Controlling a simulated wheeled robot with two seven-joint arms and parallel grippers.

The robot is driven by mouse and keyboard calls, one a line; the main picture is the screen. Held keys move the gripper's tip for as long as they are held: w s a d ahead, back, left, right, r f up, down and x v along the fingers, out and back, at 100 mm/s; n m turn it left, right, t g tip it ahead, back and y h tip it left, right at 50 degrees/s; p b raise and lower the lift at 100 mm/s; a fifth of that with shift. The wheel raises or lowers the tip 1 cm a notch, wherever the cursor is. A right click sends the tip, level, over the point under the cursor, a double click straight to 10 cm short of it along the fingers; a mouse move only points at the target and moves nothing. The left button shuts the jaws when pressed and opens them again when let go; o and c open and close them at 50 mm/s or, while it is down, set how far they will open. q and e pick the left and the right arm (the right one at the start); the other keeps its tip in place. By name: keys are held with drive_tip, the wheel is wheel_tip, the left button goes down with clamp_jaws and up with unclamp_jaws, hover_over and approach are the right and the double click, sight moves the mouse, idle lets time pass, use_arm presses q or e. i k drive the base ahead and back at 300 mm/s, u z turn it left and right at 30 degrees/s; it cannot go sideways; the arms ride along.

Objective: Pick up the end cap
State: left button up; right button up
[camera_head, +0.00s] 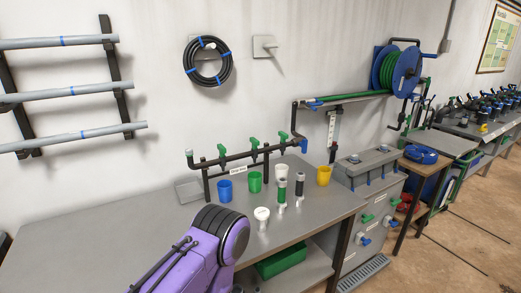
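A small white round-topped piece (262,213) stands near the front of the grey workbench (130,222), just right of my purple arm link. It may be the end cap, but it is too small to be sure. Behind it, a black pipe manifold (240,157) with green valve handles stands on the bench. Two small upright fittings stand right of the white piece, one green and black (281,191) and one black and silver (300,185). Neither of my grippers shows; only a purple arm link is in view at the bottom.
Blue (225,191), green (255,182) and yellow (323,176) cups stand around the manifold. A grey unit (368,167) adjoins the bench on the right. The bench's left part is clear. A green bin (281,261) sits on the shelf below.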

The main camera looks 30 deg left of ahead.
sight(189, 152)
drive_tip(key=z, duration=0.9)
drive_tip(key=i, duration=1.45)
drive_tip(key=u, duration=2.6)
